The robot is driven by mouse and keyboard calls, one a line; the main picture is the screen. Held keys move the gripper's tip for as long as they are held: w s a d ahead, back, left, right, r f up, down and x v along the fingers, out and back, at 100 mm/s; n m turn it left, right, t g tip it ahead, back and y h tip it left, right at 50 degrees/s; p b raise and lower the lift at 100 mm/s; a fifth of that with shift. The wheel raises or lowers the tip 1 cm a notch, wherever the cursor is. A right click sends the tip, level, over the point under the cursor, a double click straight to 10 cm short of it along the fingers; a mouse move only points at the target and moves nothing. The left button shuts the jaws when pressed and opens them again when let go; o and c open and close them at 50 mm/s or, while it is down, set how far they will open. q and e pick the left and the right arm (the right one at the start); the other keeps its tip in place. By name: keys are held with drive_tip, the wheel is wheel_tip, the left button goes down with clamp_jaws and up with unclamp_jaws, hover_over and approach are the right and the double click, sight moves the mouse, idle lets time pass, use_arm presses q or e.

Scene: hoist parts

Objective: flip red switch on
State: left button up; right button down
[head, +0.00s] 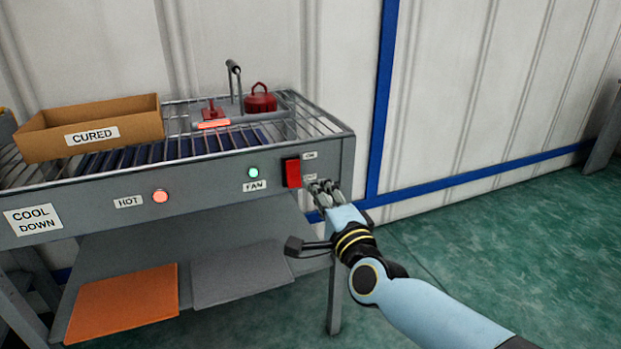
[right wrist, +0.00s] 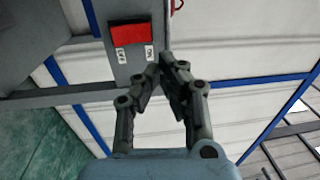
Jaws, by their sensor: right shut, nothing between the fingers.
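The red switch (head: 292,173) is on the front panel of the grey cool-down table, near its right end. Small white labels sit to its right, the upper one appearing to read ON. My right gripper (head: 322,186) is just right of and slightly below the switch, apart from it as far as I can tell. In the right wrist view the red switch (right wrist: 128,34) is above and left of the fingertips (right wrist: 163,62), which are closed together with nothing between them. The FAN light (head: 253,172) glows green and the HOT light (head: 160,196) glows orange. My left gripper is out of view.
On the table's rack stand a cardboard CURED box (head: 90,115), a red lidded part (head: 260,99) and a grey tray with a hook. An orange mat (head: 125,303) and a grey mat (head: 240,275) lie on the lower shelf. Green floor (head: 500,240) is clear on the right.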

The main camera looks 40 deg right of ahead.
drive_tip(key=v, duration=0.2)
drive_tip(key=shift+s+a, duration=0.1)
drive_tip(key=shift+s, duration=0.2)
idle(0.3)
drive_tip(key=s+a+f+n+g+y, duration=0.1)
drive_tip(key=s+f+n+g, duration=0.2)
drive_tip(key=s+f, duration=0.5)
drive_tip(key=s+a+f+n+g+y, duration=0.1)
drive_tip(key=s+f+n+g, duration=0.25)
drive_tip(key=f, duration=0.95)
drive_tip(key=s+f+n+g+y, duration=0.1)
drive_tip(key=s+f+n+g, duration=0.15)
drive_tip(key=s+f, duration=0.6)
drive_tip(key=s+f+n+g, duration=0.4)
drive_tip(key=s+f+n, duration=0.2)
drive_tip(key=s, duration=0.8)
drive_tip(key=s+f+n+g, duration=0.5)
drive_tip(key=s+f, duration=0.4)
drive_tip(key=s, duration=0.5)
drive_tip(key=shift+a+n+y, duration=0.15)
drive_tip(key=shift+n+y, duration=0.15)
drive_tip(key=shift+n, duration=0.2)
